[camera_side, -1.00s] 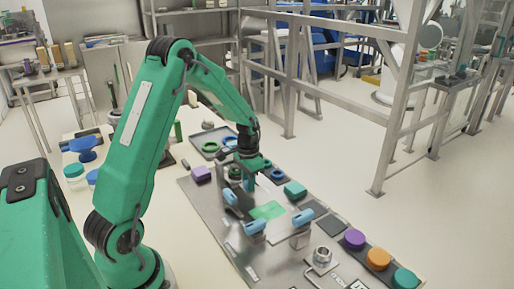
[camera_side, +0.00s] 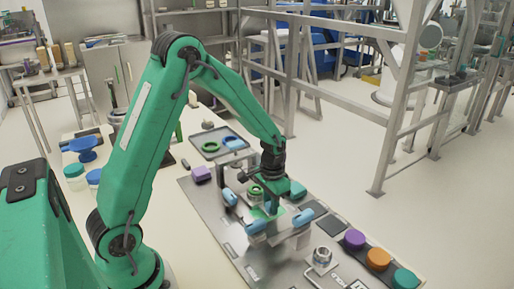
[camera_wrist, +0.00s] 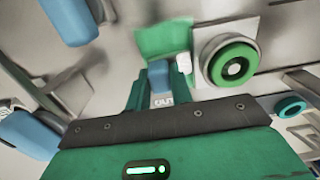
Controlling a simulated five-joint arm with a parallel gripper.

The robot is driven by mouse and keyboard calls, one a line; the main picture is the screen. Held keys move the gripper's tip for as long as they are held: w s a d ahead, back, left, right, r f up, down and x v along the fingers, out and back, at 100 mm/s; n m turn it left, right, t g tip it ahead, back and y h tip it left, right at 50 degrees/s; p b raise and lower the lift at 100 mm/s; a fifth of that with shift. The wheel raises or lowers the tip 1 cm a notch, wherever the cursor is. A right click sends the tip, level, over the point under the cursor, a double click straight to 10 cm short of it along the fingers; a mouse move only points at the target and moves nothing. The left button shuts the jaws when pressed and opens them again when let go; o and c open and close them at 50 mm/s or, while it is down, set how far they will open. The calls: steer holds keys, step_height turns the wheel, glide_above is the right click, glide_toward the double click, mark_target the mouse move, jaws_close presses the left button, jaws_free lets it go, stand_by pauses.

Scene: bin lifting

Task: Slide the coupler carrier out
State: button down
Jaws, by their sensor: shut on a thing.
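My gripper (camera_side: 274,197) points down over the workplate. In the wrist view its two green fingers (camera_wrist: 160,92) are shut on a small blue handle (camera_wrist: 158,76), with an "OUT" label close by. The carrier body under the handle is hard to make out. A coupler with a green ring (camera_wrist: 231,64) stands upright beside the fingers; it also shows in the side view (camera_side: 255,193), left of my gripper. A green patch (camera_wrist: 163,40) lies on the plate beyond the handle, partly hidden by my gripper in the side view (camera_side: 261,212).
A grey arch (camera_side: 236,158) is behind. Purple (camera_side: 354,239), orange (camera_side: 378,258) and teal knobs (camera_side: 405,279) line the right edge. A tray with rings (camera_side: 211,146) lies at the back.

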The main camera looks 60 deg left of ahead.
steer(key=shift+d, duration=0.6)
steer(key=c, duration=1.2)
jaws_free()
steer(key=shift+c, duration=0.2)
steer(key=shift+r, duration=0.1)
step_height(320, 180, up, 7)
steer(key=shift+r, duration=0.35)
steer(key=shift+r, duration=0.1)
